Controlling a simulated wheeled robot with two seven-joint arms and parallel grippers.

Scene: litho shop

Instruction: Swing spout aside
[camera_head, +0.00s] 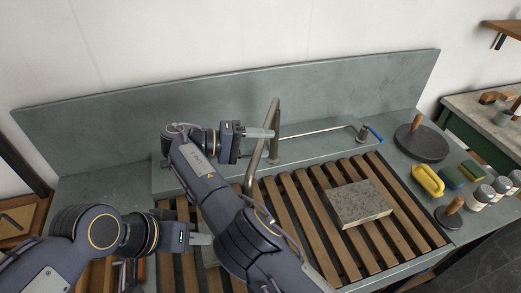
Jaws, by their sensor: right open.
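The spout (261,147) is a bent grey metal pipe rising behind the slatted sink top. Its free arm slants forward over the slats. My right gripper (268,133) is open, with its fingers pointing right at the pipe's upper part. I cannot tell whether they touch it or which part lies between them. My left gripper (207,239) is low at the left, over the slats and away from the spout. Its fingers overlap in this view, so its opening is unclear.
A stone slab (359,203) lies on the wooden slats (289,213). A thin rod (318,131) runs right from the spout towards a blue-handled fitting (375,134). A dark disc (421,143), a yellow item (428,181) and several jars stand at the right. A splashback (200,101) rises behind.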

